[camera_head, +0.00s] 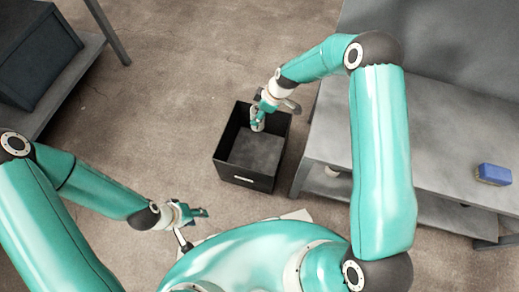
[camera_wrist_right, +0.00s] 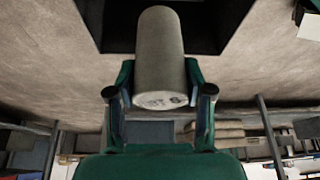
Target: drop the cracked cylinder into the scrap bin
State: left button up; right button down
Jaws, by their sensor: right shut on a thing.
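The right gripper (camera_head: 257,122) hangs over the open black scrap bin (camera_head: 231,173), near its back left side. In the right wrist view, the right gripper (camera_wrist_right: 160,92) is shut on a grey cylinder (camera_wrist_right: 159,50), one finger on each side. The cylinder's near end face shows dark marks; I cannot make out a crack. The bin's dark opening (camera_wrist_right: 110,30) shows behind the cylinder in that view. The cylinder is small and partly hidden by the fingers in the head view. The left gripper (camera_head: 197,213) is empty, low at the left of my base; its finger gap is unclear.
A grey metal table (camera_head: 440,125) with a lower shelf stands right of the bin, with a blue block (camera_head: 494,174) on top. A dark crate (camera_head: 38,55) sits on a shelf at the upper left. The floor left of the bin is clear.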

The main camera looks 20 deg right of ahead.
jog(key=shift+f+b, duration=0.85)
jog(key=shift+f, duration=1.65)
jog(key=shift+c, duration=1.8)
grip_release()
jog(key=v, duration=1.2)
jog(key=shift+d, duration=0.1)
